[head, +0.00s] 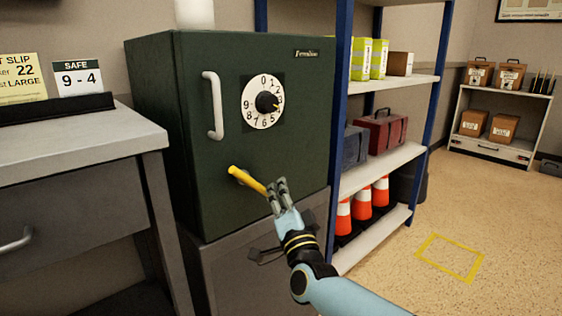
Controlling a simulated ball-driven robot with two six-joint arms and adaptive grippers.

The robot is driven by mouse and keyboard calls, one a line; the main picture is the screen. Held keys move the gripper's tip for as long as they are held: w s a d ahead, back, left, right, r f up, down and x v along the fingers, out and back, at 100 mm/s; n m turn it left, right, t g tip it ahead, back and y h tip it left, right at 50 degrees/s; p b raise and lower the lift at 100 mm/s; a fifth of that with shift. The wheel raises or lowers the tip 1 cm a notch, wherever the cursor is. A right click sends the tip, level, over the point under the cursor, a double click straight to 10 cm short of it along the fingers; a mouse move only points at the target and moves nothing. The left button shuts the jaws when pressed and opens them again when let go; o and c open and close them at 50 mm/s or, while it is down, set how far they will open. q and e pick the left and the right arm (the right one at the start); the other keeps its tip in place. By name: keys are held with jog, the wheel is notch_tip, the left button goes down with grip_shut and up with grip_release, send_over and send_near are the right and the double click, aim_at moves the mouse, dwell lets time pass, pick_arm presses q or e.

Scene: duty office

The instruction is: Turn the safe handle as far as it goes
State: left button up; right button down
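The dark green safe (290,170) stands on a grey cabinet. Its safe handle (246,179) is a yellow lever on the front, slanting down to the right from its pivot. A white dial with a black knob (267,102) sits above it, its pointer to the right. My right gripper (278,190) is at the lever's free end, its fingers close together there. I cannot tell whether they grip the lever or only touch or overlap it. The safe door looks closed. My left gripper is not in view.
A white fixed grab bar (215,106) is left of the dial. A desk (75,142) bears a card (78,78) reading "SAFE 9 - 4". A blue-posted shelf (384,168) with boxes, cases and cones stands close on the right. The floor beyond is open.

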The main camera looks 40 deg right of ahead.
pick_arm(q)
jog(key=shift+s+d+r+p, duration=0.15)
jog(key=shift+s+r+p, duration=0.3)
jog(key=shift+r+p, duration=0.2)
pick_arm(e)
jog(key=m, duration=0.1)
jog(key=f+m+g, duration=0.1)
jog(key=shift+a+m+h, duration=0.3)
jog(key=shift+a, duration=0.05)
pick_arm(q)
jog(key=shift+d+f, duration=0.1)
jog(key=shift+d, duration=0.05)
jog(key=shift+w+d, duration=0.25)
pick_arm(e)
jog(key=shift+r, duration=0.1)
